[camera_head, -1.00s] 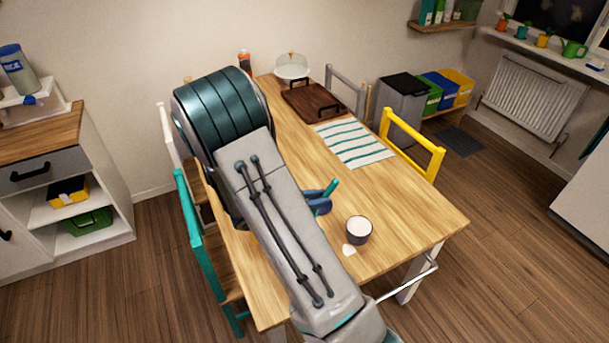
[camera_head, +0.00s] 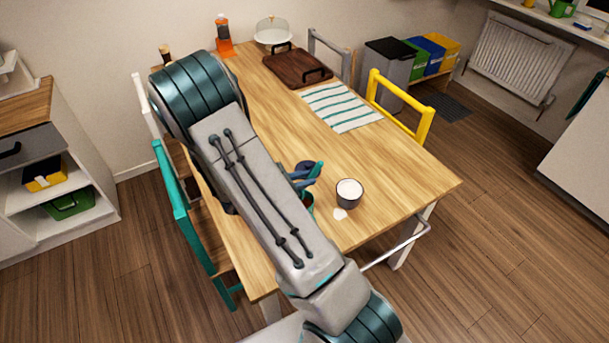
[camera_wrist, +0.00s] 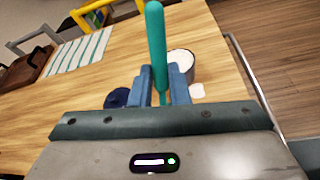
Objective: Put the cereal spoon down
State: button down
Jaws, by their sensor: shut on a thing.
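The cereal spoon (camera_wrist: 157,45) has a teal handle that stands upright between my gripper's blue fingers in the wrist view. Its handle end also shows in the head view (camera_head: 318,169); its bowl end is hidden. My gripper (camera_wrist: 161,90) is shut on the spoon. In the head view my gripper (camera_head: 302,181) is over the near part of the wooden table (camera_head: 400,190), partly hidden by my arm. I cannot tell whether the spoon touches the table.
A dark cup with white contents (camera_head: 348,192) stands right of my gripper, a small white patch (camera_head: 340,213) beside it. A dark blue thing (camera_wrist: 117,98) is left of the fingers. A striped cloth (camera_head: 341,106) and brown tray (camera_head: 297,68) lie farther back. Tabletop right of the cup is clear.

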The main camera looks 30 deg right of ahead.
notch_tip(320, 180, down, 8)
jog(key=b, duration=0.4)
jog(key=shift+r, duration=0.2)
jog(key=c, duration=1.3)
grip_release()
jog(key=shift+a, duration=0.1)
jog(key=s+a, duration=0.1)
jog(key=a, duration=0.8)
jog(key=shift+a, duration=0.1)
